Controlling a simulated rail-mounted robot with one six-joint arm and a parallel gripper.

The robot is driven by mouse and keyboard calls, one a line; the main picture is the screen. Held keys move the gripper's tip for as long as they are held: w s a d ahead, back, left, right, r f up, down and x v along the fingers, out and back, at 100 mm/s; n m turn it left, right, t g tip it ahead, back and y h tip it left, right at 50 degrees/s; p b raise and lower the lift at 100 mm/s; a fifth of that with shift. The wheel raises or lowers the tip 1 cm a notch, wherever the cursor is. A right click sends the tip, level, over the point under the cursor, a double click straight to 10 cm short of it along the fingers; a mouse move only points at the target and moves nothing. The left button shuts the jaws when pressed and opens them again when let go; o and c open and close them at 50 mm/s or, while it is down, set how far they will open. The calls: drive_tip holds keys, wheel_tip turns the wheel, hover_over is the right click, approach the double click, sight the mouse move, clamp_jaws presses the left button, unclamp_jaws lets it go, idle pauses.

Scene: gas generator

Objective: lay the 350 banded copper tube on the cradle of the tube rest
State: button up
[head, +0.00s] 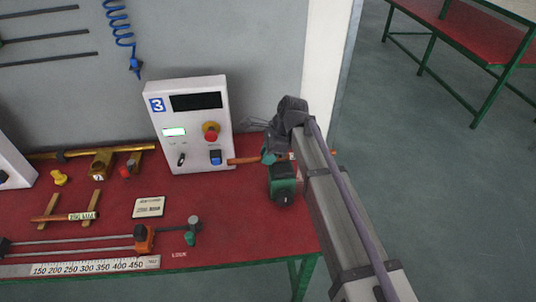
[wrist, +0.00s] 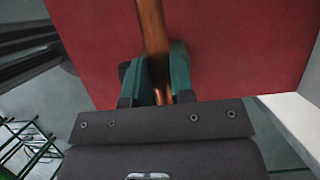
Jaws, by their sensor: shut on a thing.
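My gripper (head: 270,157) is shut on a copper tube (head: 243,160), held roughly level near the right end of the red bench. The tube's left end sticks out in front of the white control box; its right part passes behind my arm. In the wrist view the tube (wrist: 152,35) runs between the two green fingers (wrist: 160,82) of my gripper. No band on it can be made out. On the bench at the left, two wooden strips (head: 91,206) carry a copper-coloured bar with a pale label (head: 82,216); I cannot tell surely whether this is the tube rest.
A white control box (head: 188,125) with a red button stands at the back. A ruler (head: 90,267), metal rods with an orange slider (head: 143,239), and a small white card (head: 148,207) lie at the front left. Brass pipework (head: 103,163) is behind.

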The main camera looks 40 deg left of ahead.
drive_tip(key=shift+f, duration=0.1)
drive_tip(key=shift+f+b, duration=1.4)
drive_tip(key=shift+b, duration=0.1)
drive_tip(key=o, duration=0.8)
drive_tip(key=shift+o, duration=0.2)
